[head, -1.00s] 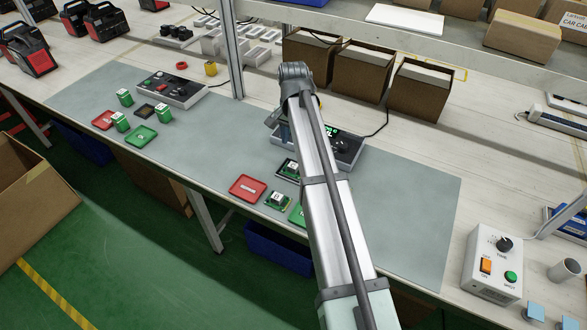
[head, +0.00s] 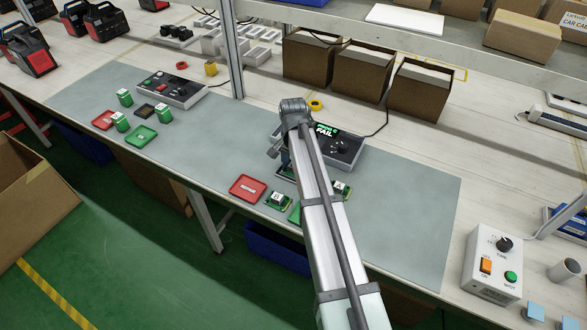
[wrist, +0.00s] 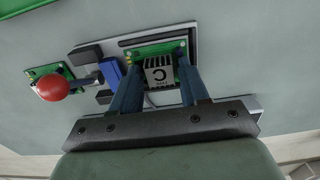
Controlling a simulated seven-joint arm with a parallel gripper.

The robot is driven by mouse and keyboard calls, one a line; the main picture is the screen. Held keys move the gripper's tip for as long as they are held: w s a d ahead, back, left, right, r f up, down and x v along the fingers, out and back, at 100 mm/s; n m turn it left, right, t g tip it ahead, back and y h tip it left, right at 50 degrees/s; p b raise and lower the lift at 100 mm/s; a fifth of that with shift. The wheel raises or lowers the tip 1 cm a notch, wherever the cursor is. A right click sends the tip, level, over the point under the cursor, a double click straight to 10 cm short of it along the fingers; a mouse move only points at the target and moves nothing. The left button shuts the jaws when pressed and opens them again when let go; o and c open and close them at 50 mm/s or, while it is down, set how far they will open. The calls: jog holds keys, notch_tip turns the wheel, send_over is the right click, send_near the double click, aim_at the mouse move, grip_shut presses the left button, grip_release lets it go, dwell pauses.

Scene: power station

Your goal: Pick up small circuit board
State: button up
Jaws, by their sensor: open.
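In the head view small boards lie at the mat's front (head: 279,200) and right of my arm (head: 342,189). My arm hides most of the fixture and gripper there.
A tester (head: 340,148) with a "FAIL" display stands just behind my arm. A red tray (head: 247,188) and a partly hidden green tray (head: 294,213) lie near the table's front edge. Brown bins (head: 363,73) stand behind. The mat at right (head: 415,215) is clear.

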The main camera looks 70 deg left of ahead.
jog(key=shift+f, duration=0.1)
jog(key=c, duration=0.8)
grip_shut()
